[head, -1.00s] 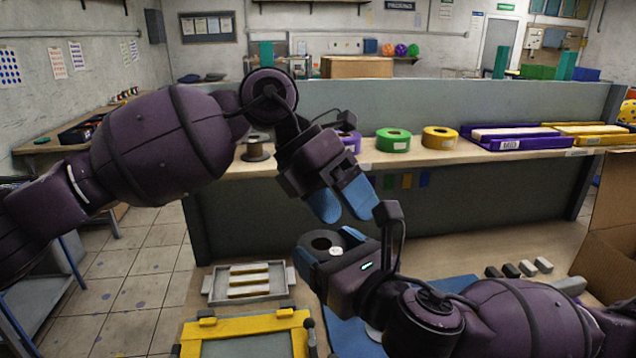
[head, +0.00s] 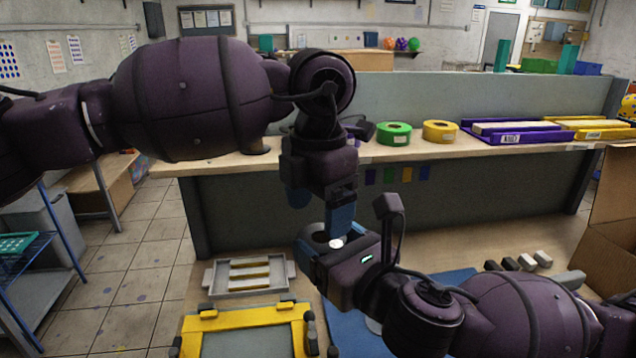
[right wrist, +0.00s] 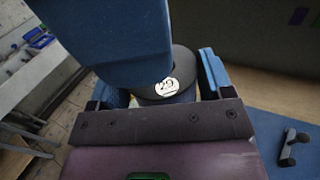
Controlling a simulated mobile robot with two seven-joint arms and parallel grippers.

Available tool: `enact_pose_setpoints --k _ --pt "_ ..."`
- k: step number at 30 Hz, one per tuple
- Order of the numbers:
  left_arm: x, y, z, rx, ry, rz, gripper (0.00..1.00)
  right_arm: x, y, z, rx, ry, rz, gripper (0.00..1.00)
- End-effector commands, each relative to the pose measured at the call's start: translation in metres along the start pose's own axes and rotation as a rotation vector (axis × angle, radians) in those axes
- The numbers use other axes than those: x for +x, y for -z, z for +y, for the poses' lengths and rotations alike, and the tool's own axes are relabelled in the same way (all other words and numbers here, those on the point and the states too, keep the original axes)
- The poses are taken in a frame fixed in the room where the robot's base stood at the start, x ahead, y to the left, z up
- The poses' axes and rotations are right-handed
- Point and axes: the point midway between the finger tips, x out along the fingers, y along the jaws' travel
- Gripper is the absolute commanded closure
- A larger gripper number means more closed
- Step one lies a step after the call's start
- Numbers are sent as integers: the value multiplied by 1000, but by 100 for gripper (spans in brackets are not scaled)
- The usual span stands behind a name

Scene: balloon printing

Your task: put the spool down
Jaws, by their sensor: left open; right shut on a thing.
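The spool (head: 318,239) is a dark round piece with a white label, held in my right gripper (head: 326,246) above the work table. In the right wrist view the spool (right wrist: 178,86) sits between the blue fingers, its label reading about "29". My left gripper (head: 320,207) is open and points down, with its blue fingers right over the spool. One large blue left finger covers much of the spool in the right wrist view. I cannot tell whether the left fingers touch it.
A green roll (head: 394,134) and a yellow roll (head: 440,132) stand on the back shelf, near purple and yellow trays (head: 513,140). A grey tray (head: 211,278) and a yellow frame (head: 250,318) lie on the table's left. A blue mat (head: 352,334) lies below; a cardboard box (head: 612,225) is right.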

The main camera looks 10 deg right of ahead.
Motion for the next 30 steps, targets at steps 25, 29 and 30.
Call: enact_pose_setpoints --k 25,29,30 --pt "76 0 -1 0 1 -1 20 0 0 0 0 0 0 50" --pt "76 0 -1 0 1 -1 24 0 0 0 0 0 0 50" --pt "76 0 -1 0 1 -1 30 0 0 0 0 0 0 50"
